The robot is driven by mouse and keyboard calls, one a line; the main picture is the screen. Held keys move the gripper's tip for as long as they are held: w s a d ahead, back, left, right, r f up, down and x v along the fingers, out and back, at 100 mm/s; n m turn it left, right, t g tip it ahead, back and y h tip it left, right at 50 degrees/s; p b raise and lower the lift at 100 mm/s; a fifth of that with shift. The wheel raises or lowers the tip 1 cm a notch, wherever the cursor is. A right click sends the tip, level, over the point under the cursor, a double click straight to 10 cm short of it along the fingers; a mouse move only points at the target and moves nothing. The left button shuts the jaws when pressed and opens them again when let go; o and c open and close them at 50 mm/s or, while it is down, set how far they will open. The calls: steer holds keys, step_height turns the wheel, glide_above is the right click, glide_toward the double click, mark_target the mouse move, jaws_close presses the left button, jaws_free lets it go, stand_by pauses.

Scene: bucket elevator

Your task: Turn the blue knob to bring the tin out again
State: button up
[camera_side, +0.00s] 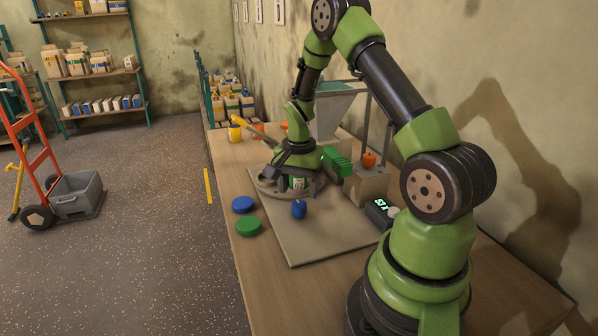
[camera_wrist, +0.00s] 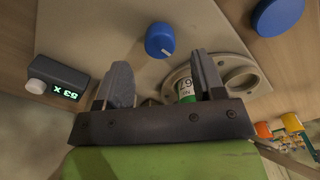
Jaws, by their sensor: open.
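The blue knob (camera_side: 298,209) stands on the beige board, just in front of my gripper in the side view. In the wrist view the blue knob (camera_wrist: 160,40), with a pale pointer line, shows beyond the fingertips, clear of them. My gripper (camera_side: 296,186) is open and low over the board; both fingers show in the wrist view (camera_wrist: 162,78). A white and green tin (camera_wrist: 186,88) marked 67 shows between the fingers, near the right one, which partly hides it. The tin (camera_side: 298,183) also shows at the gripper in the side view. I cannot tell whether a finger touches it.
A grey ring-shaped part (camera_wrist: 238,72) lies beside the tin. A blue disc (camera_side: 243,204) and a green disc (camera_side: 249,226) lie at the board's left. A small display box (camera_side: 378,211) sits at the right. A hopper (camera_side: 334,108) stands behind. The board's front is clear.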

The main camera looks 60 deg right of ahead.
mark_target(298, 204)
step_height(298, 204, up, 5)
steer(key=shift+r, duration=0.15)
steer(key=s+a+r+n+t, duration=0.1)
steer(key=a+r+n+t, duration=0.3)
steer(key=a+r, duration=0.8)
steer(key=s+a+r+n+t+y, duration=0.2)
steer(key=s+a+r+n+t, duration=0.1)
steer(key=s+a+r+n, duration=0.3)
steer(key=s+a+n, duration=0.2)
steer(key=s+a, duration=0.1)
steer(key=s, duration=0.1)
steer(key=shift+s+r+n, duration=0.3)
steer(key=shift+s+n, duration=0.1)
